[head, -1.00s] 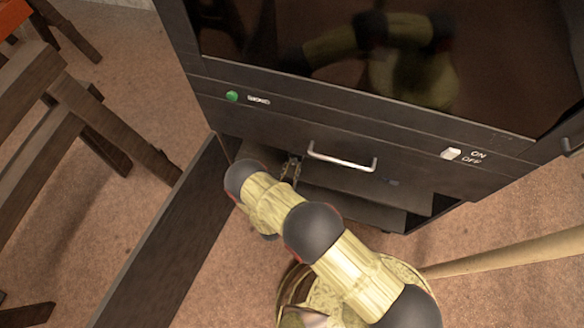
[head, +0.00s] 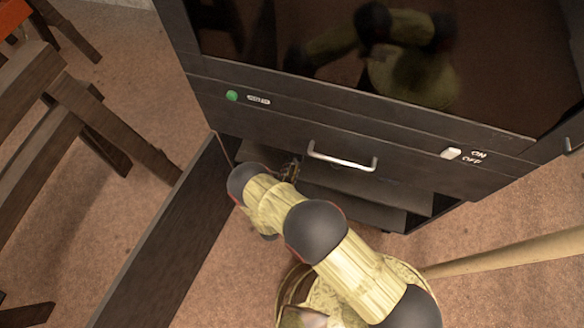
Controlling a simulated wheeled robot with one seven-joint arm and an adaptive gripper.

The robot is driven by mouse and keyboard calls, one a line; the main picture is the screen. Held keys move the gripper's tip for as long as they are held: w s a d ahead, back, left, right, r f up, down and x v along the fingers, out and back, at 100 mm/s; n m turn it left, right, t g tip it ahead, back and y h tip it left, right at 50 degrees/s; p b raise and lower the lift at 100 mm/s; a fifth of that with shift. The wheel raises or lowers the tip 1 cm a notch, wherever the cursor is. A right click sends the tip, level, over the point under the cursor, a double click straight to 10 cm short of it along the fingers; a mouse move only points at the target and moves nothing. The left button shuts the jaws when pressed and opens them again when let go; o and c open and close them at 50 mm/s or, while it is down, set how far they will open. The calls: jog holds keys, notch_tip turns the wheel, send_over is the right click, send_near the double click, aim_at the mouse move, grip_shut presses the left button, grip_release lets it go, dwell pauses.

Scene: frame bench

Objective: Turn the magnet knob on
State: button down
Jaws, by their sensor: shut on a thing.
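My gripper (head: 289,171) is at the mouth of the dark cabinet's (head: 330,118) open lower compartment, left of and below the metal drawer handle (head: 342,160). It looks small and dark here, and my arm covers part of it. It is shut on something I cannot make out. No part that I can clearly name as the magnet knob shows. A white switch (head: 451,153) sits on the front panel at the right, beside the words ON and OFF, well away from my gripper.
A green round button (head: 232,96) is at the panel's left. A dark door panel (head: 170,240) stands open left of my arm. Wooden chairs (head: 80,110) stand further left. A pale pole (head: 505,250) crosses the lower right. Bare carpet (head: 480,300) shows at the lower right.

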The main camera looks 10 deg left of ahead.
dwell(0.3)
jog(key=c, duration=1.6)
grip_release()
jog(key=shift+o, duration=0.3)
